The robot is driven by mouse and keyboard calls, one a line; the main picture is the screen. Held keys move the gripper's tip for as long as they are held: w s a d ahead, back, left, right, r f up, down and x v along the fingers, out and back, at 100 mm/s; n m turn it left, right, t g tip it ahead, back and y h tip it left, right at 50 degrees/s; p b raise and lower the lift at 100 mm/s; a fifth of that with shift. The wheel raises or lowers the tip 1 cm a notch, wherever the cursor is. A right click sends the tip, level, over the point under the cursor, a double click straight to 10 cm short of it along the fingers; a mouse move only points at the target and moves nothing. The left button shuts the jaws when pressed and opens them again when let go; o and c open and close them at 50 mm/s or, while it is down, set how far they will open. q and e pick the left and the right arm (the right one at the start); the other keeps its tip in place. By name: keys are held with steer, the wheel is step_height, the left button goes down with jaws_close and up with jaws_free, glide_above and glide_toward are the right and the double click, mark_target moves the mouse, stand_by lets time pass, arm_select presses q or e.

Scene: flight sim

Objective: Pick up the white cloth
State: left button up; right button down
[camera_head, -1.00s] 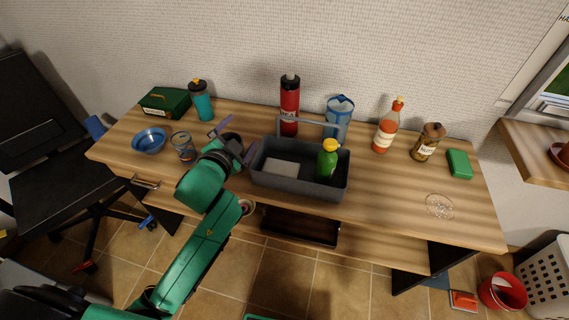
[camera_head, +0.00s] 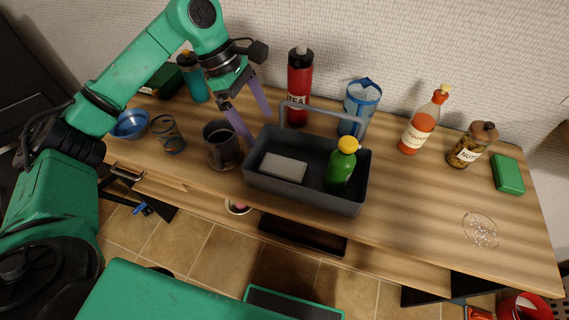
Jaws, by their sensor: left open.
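A pale, flat, folded-looking block (camera_head: 283,167), the only thing here that fits the white cloth, lies in the left part of a grey caddy (camera_head: 305,197) on the table. A green bottle with a yellow cap (camera_head: 341,163) stands beside it in the right part. My left gripper (camera_head: 260,128) is open and empty, its two purple fingers pointing down toward the caddy's back left corner. The fingers are apart from the pale block. My right gripper is not in view.
A dark mug (camera_head: 222,146) stands just left of the caddy, with a glass (camera_head: 168,135) and blue bowl (camera_head: 130,124) further left. A red bottle (camera_head: 299,87) and blue-and-clear container (camera_head: 360,105) stand behind.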

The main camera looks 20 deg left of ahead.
mark_target(282, 166)
arm_select(q)
steer(key=p+x, duration=0.1)
steer(key=x, duration=0.7)
steer(key=p+x, duration=0.1)
steer(key=x, duration=0.3)
steer(key=shift+s+d+f+p, duration=0.2)
steer(key=shift+s+d+p, duration=0.1)
steer(key=shift+s+d, duration=0.1)
steer(key=shift+f, duration=0.2)
steer(key=shift+w, duration=0.1)
steer(key=c, duration=1.2)
